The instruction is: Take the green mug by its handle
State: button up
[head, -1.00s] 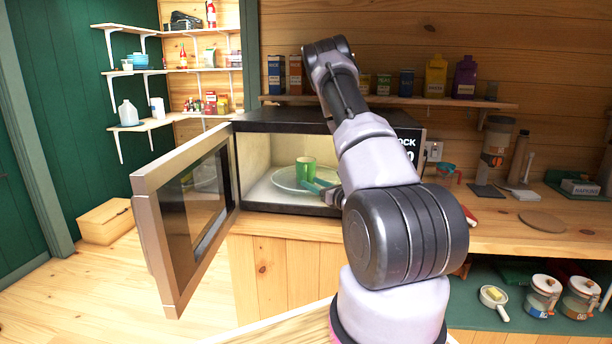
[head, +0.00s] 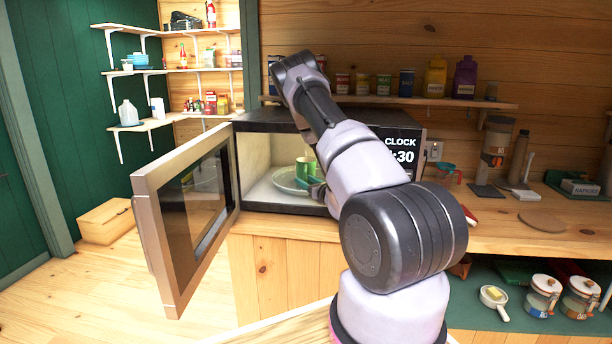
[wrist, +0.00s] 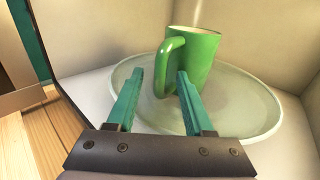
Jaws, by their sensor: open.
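The green mug (wrist: 201,62) stands upright on a round glass plate (wrist: 255,108) inside the open microwave. Its handle (wrist: 167,68) faces left and toward my gripper in the wrist view. My gripper (wrist: 159,78) is open, its two teal fingers pointing at the mug. In the picture the handle shows between and just beyond the fingertips; I cannot tell whether either finger touches it. In the head view the mug (head: 301,168) is partly hidden by my arm, and only a bit of a teal finger shows beside it.
The microwave (head: 285,119) stands on the wooden counter, its door (head: 190,225) swung open to the left. The cavity walls (wrist: 95,40) are close around the plate. A shelf with boxes and bottles (head: 436,76) runs above. The counter's right side holds several items.

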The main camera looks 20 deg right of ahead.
jog(key=shift+w, duration=0.35)
grip_shut()
dwell(1.2)
